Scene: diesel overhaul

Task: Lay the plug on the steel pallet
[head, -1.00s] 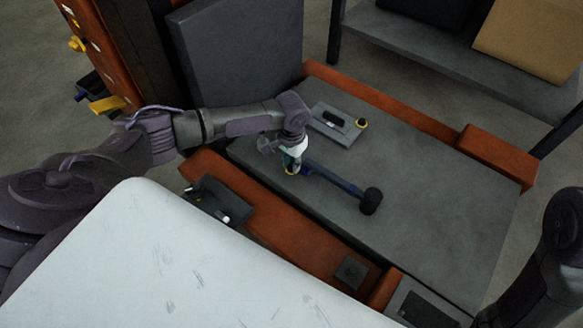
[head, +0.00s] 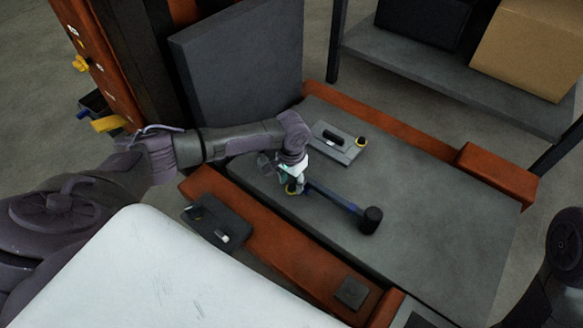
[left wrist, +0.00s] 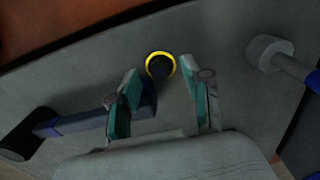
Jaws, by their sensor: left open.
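The plug is a short dark cylinder with a yellow ring. In the left wrist view the plug (left wrist: 160,66) stands just beyond and between the fingertips of my left gripper (left wrist: 158,95), which is open with a gap on both sides. In the head view the plug (head: 292,189) shows as a yellow spot under my left gripper (head: 288,180), partly hidden by it. It appears to be on the large grey slab (head: 440,215), which I take for the steel pallet; exact contact is hard to see. My right gripper is out of view.
A mallet (head: 371,219) with a blue handle lies close beside the left gripper. A grey-headed tool (left wrist: 266,50) lies to the right in the wrist view. A small plate (head: 338,146) with a black handle and a yellow-black piece lies behind. The slab's right side is clear.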

